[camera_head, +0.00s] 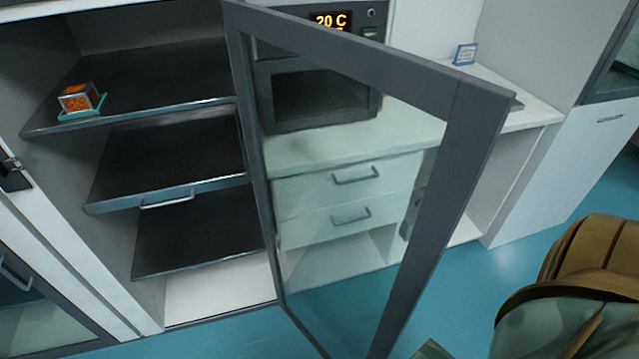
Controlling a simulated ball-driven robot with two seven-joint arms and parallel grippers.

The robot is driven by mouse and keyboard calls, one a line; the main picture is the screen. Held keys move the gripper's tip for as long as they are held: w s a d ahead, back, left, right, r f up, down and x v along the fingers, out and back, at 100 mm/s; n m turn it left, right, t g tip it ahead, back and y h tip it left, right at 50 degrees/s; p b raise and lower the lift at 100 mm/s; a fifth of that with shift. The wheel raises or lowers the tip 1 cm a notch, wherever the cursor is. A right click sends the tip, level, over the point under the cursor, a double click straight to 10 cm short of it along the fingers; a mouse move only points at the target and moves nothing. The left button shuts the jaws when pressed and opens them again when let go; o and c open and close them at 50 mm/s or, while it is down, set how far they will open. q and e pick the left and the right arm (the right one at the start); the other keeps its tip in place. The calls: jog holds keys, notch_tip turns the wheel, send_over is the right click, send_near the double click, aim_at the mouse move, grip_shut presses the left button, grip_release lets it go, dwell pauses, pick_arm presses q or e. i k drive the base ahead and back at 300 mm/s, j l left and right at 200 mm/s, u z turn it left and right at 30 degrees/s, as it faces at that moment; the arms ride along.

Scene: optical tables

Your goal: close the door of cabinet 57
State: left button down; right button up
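A tall cabinet with dark shelves (185,155) stands open at the left; no number is readable on it. Its glass door has a dark grey frame (440,215) and is swung wide open toward me, hinged on the cabinet's right side. The door's free edge is at the right of the frame. A dark handle (414,212) shows near that edge, seen beside or through the glass. The lower end of the door runs out of the picture at the bottom. Neither of my grippers is in view.
An orange-topped box in a teal tray (82,102) sits on the upper shelf. Behind the door are a white counter with drawers (350,195) and an oven-like device (315,95) reading 20 C. A small blue-white box (465,54) stands on the counter.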

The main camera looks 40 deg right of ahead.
aim_at(477, 110)
jog(key=k+l+u, duration=0.35)
jog(key=k+l, duration=0.45)
jog(key=i+l+u, duration=0.1)
jog(key=l+u, duration=0.3)
jog(key=l, duration=1.15)
